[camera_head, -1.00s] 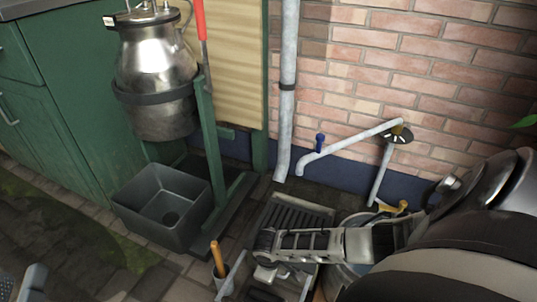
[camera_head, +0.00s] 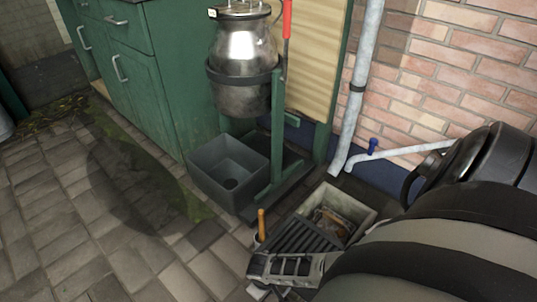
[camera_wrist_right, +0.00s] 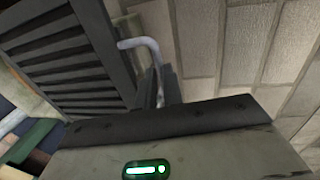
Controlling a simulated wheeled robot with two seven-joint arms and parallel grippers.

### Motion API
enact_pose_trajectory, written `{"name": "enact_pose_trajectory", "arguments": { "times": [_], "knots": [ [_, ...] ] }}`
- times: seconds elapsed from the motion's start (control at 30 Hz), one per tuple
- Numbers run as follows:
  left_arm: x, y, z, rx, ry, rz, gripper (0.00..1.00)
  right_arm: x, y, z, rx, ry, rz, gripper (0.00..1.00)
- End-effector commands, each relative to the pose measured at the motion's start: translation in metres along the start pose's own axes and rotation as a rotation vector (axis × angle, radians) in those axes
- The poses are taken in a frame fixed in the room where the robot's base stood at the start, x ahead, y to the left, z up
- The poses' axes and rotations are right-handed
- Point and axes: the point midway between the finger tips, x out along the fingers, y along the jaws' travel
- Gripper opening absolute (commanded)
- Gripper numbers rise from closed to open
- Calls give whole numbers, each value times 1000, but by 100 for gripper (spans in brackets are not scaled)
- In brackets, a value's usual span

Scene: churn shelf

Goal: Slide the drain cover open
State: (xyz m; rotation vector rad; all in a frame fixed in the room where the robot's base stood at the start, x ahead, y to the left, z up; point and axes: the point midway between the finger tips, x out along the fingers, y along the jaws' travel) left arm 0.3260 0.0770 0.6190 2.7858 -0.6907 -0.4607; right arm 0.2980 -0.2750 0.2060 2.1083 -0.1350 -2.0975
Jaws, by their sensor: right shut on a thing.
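The dark slatted drain cover (camera_head: 308,238) lies slid toward the front of the drain box, and it also fills the upper left of the right wrist view (camera_wrist_right: 65,60). The drain box (camera_head: 368,213) shows a wide uncovered opening with brownish matter inside. My right gripper (camera_head: 260,289) is at the cover's near end. In the right wrist view its fingers (camera_wrist_right: 160,92) are shut on the cover's pale bent handle (camera_wrist_right: 142,43). Part of the cover is hidden behind my right gripper and arm. My left gripper is out of view.
A wooden-handled tool (camera_head: 261,224) stands beside the cover. A grey basin (camera_head: 228,172) sits under a metal churn (camera_head: 243,65) on a green stand. A pipe (camera_head: 359,90) runs down the brick wall. The paving at left is open.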

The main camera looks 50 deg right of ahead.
Motion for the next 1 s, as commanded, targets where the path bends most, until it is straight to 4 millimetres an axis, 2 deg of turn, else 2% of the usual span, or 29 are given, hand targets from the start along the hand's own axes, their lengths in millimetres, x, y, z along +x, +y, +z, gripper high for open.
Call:
{"name": "enact_pose_trajectory", "arguments": {
  "times": [0.3,0.33,0.4,0.77,1.0],
  "knots": [
    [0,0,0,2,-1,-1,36,0,-2,1,0,-5,-1,0],
    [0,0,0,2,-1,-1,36,0,-2,1,0,-5,-1,14],
    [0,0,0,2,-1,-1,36,0,-2,1,-1,-5,-1,31],
    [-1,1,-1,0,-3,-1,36,-2,-1,0,-1,-1,0,31],
    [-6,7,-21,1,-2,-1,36,-23,0,0,0,-1,-1,31]
  ]
}}
